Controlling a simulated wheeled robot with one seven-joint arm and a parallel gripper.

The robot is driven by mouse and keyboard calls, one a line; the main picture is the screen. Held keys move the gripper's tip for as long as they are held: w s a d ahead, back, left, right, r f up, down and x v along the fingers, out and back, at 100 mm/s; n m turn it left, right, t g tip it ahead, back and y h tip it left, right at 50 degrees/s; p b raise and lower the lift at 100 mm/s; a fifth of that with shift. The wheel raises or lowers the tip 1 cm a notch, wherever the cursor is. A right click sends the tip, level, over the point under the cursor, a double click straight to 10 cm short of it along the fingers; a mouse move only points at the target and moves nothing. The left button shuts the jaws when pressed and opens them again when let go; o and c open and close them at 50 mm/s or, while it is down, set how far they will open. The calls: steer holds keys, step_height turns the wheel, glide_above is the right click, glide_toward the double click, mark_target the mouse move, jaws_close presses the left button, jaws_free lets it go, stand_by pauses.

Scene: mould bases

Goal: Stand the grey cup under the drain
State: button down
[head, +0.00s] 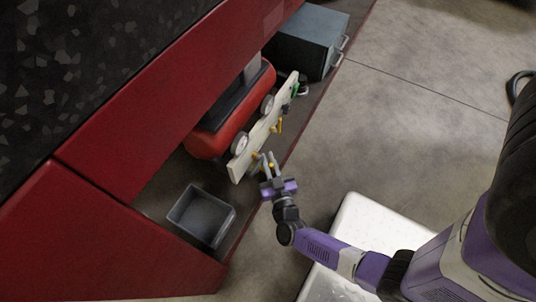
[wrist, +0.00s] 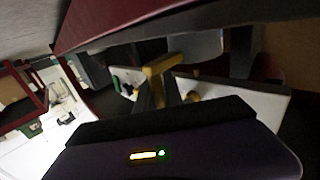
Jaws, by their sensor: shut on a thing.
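A grey, open-topped, square-sided container (head: 203,216) stands in the red-edged recess at lower left. It is the only grey cup-like thing I can make out, and it looks empty. My gripper (head: 267,162) is up and to the right of it, at the near end of a pale panel (head: 240,168) with yellow fittings. The gripper is shut on a yellow handle (wrist: 158,68), which shows ahead of the purple gripper body in the wrist view. I cannot make out the drain for certain.
A red tank (head: 213,135) with round gauges lies behind the panel. A blue-grey box (head: 308,42) stands beyond it. The red counter (head: 120,150) overhangs the recess at left. Open concrete floor (head: 420,110) lies to the right.

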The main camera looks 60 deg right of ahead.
steer(key=c, duration=1.9)
jaws_free()
steer(key=shift+f, duration=0.15)
steer(key=o, duration=0.4)
steer(key=shift+o, duration=0.2)
